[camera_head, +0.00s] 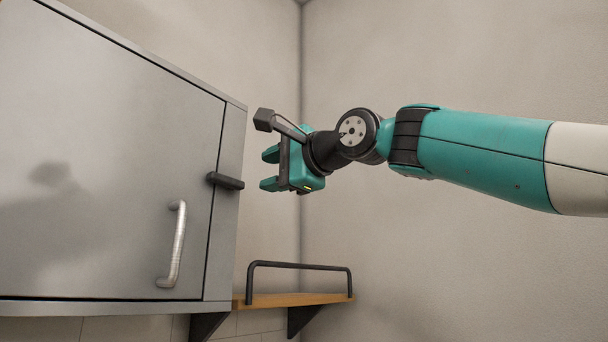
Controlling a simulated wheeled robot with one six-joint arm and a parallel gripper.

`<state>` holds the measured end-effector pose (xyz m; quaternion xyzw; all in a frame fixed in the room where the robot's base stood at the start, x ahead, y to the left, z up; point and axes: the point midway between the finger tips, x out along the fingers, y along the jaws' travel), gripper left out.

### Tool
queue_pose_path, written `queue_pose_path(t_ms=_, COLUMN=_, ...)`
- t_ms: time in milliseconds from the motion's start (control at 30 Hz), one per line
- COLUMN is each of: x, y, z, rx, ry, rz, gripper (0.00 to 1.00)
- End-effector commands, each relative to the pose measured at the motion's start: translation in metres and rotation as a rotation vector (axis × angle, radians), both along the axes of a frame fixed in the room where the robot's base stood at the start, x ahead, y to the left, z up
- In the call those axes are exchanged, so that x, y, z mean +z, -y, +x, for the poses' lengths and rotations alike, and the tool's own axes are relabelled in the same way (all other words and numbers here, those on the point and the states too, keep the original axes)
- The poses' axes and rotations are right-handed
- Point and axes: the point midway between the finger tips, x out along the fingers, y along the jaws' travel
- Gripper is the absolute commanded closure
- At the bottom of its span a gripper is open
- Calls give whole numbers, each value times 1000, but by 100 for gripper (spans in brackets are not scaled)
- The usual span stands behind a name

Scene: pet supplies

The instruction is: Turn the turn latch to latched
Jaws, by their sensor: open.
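The turn latch (225,181) is a short black bar on the right frame of a grey cabinet (118,130). It lies about level, with its left end reaching over the door's right edge. The cabinet door (100,190) looks closed, with a silver bar handle (175,245) at its lower right. My gripper (268,169) is teal, open and empty. Its two fingers point left toward the latch, from just up and to the right of it in the picture. A gap shows between the fingers and the latch; the exact depth between them is hard to tell.
A small wooden shelf (315,299) with a black rail (300,265) is on the wall below my gripper, right of the cabinet. Plain beige walls (460,60) stand behind. The space around my gripper looks clear apart from the cabinet.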

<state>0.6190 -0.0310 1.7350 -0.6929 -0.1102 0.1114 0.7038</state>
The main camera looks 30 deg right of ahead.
Motion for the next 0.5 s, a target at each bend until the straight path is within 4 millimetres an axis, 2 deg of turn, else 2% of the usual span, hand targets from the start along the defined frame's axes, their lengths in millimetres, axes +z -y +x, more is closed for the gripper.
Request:
queue_pose_path(t_ms=33, x=-3, y=7, z=-14, rx=-10, ry=5, rz=-2, gripper=55)
queue_pose_path(t_ms=200, x=-2, y=17, z=-47, rx=-11, ry=1, rz=-3, gripper=55)
queue_pose_path(t_ms=500, x=-1, y=23, z=-67, rx=-4, ry=1, rz=0, gripper=55)
